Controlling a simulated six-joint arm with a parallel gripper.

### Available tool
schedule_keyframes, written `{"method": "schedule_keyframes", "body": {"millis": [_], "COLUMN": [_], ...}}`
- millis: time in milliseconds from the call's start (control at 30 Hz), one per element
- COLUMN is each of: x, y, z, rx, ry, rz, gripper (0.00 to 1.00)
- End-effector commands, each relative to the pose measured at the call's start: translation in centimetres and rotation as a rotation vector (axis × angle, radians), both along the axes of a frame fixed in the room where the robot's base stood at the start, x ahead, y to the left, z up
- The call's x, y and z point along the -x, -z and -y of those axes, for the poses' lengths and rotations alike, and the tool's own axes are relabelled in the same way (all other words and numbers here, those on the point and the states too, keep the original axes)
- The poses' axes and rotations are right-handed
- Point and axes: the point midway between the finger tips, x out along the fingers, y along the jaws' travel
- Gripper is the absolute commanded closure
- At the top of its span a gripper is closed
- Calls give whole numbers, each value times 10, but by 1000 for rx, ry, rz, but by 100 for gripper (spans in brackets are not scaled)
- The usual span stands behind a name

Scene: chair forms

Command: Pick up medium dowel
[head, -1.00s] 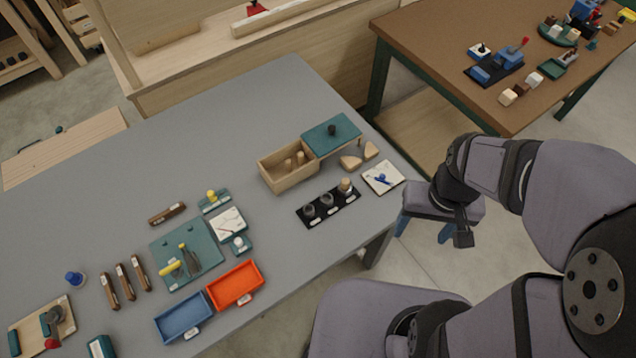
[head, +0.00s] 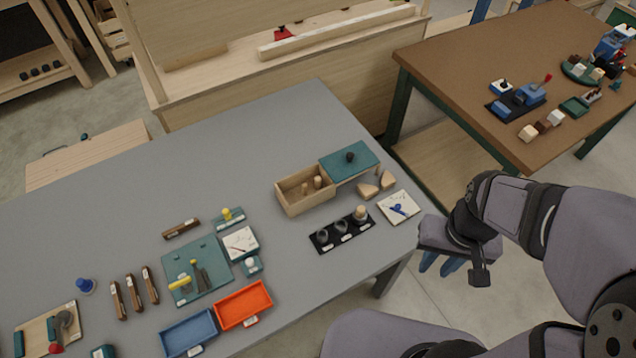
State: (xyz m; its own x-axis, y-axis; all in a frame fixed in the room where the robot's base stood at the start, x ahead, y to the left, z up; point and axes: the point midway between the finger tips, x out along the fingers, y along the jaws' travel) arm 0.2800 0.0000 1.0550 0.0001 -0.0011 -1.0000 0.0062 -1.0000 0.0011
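Two light wooden dowels stand in the open wooden box (head: 290,203), one at its middle (head: 304,188) and one near the lid (head: 317,181). Another pale wooden piece (head: 360,212) stands in the right-hand place of a black tray (head: 330,246), beside two dark grey round pieces. I cannot tell which is the medium dowel. My gripper (head: 440,263) is off the table's right edge, right of and below the black tray. Its blue fingers are partly hidden under its body. A gap shows between them, with nothing seen in it.
A teal lid (head: 349,160) with a dark knob sits at the box's right end. Wooden wedges (head: 368,190) and a white tile (head: 398,208) lie between the box and my arm. Blue (head: 188,334) and orange (head: 243,303) trays are at the front. The grey table's back left is clear.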

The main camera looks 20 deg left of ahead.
Motion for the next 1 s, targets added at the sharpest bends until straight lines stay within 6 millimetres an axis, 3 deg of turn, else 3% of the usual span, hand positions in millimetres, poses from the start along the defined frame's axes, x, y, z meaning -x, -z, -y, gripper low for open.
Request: {"method": "schedule_keyframes", "body": {"millis": [233, 367, 467, 667, 800, 1000], "x": [-2, -14, -35, -101, -150, -206], "y": [0, 1, 3, 11, 22, 44], "z": [-1, -4, -11, -42, -76, -134], "rx": [0, 0, 0, 0, 1, 1], "ry": [1, 12, 33, 107, 173, 266], "rz": [0, 0, 0, -1, -3, -3], "gripper": [75, 75, 75, 75, 75, 75]}}
